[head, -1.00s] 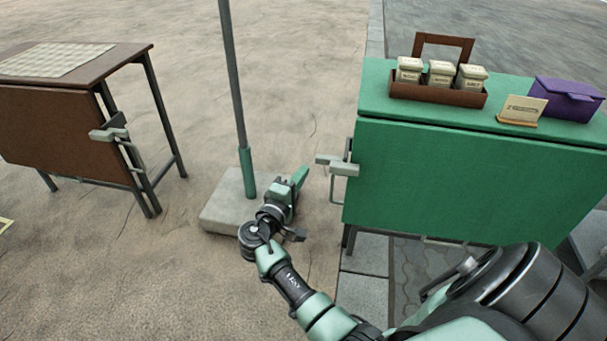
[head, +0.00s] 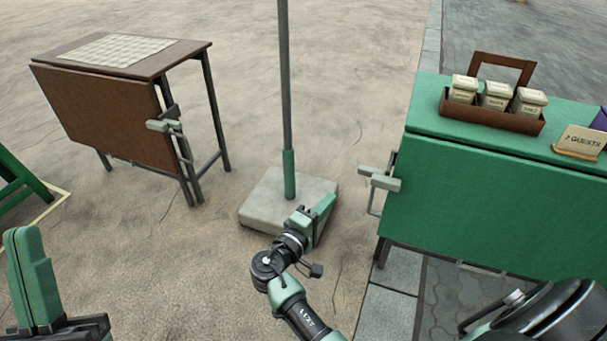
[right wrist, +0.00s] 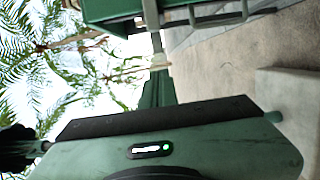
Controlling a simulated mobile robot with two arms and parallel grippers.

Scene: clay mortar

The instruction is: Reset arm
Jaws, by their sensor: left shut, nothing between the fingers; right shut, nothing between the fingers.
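My right gripper (head: 324,208) is shut and empty in the middle of the head view, just in front of the umbrella base and left of the green table. In the right wrist view its green fingers (right wrist: 158,90) are together with nothing between them. My left gripper (head: 28,250) is shut and empty, its green fingers pointing up at the lower left edge of the head view. My right arm reaches up from the bottom.
A pole stands in a pale square base (head: 262,205). A brown folding table (head: 110,115) stands at left. Open ground lies between.

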